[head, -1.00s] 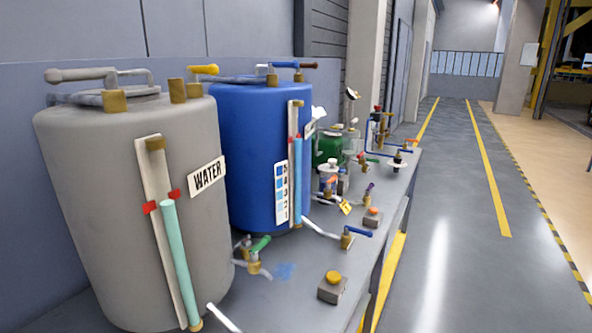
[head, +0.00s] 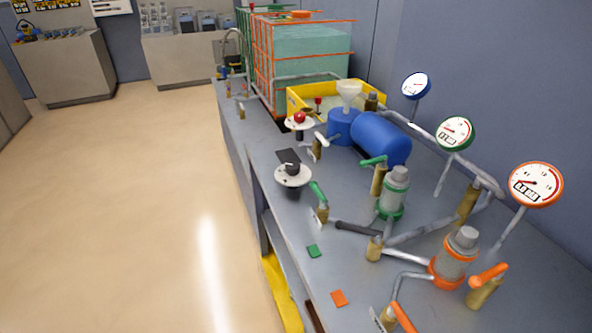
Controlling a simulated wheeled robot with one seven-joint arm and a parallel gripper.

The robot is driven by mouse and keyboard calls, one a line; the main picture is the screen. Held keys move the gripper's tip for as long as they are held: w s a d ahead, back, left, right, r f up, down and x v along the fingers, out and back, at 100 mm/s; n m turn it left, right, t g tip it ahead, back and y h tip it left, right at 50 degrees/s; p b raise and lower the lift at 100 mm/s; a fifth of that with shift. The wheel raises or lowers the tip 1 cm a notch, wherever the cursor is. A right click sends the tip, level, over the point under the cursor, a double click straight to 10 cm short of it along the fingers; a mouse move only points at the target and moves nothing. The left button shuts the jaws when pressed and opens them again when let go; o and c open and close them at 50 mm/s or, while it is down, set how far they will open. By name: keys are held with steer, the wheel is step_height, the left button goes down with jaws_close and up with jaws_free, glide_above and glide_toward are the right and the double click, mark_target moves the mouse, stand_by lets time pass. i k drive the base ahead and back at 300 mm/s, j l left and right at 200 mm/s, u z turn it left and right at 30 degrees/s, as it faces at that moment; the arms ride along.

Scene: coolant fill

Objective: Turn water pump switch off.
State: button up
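My gripper is not in view. No label that names the water pump switch can be read. A black rotary knob (head: 292,168) stands on a white round plate near the bench's front edge. Farther back, a red knob or button (head: 299,117) sits on another white round plate. I cannot tell which of these, if either, is the water pump switch, or its setting. A blue pump-like cylinder (head: 381,138) lies behind them, beside a blue container with a white funnel (head: 348,91).
The grey bench (head: 285,235) carries pipes, green-handled and orange-handled valves, and blue, green and orange gauges (head: 536,184). The floor left of the bench is clear.

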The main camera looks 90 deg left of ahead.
mark_target(291, 168)
steer(key=u, duration=0.4)
steer(key=j+u, duration=0.1)
steer(key=u, duration=1.15)
steer(key=i+j+u, duration=0.1)
steer(key=u, duration=0.3)
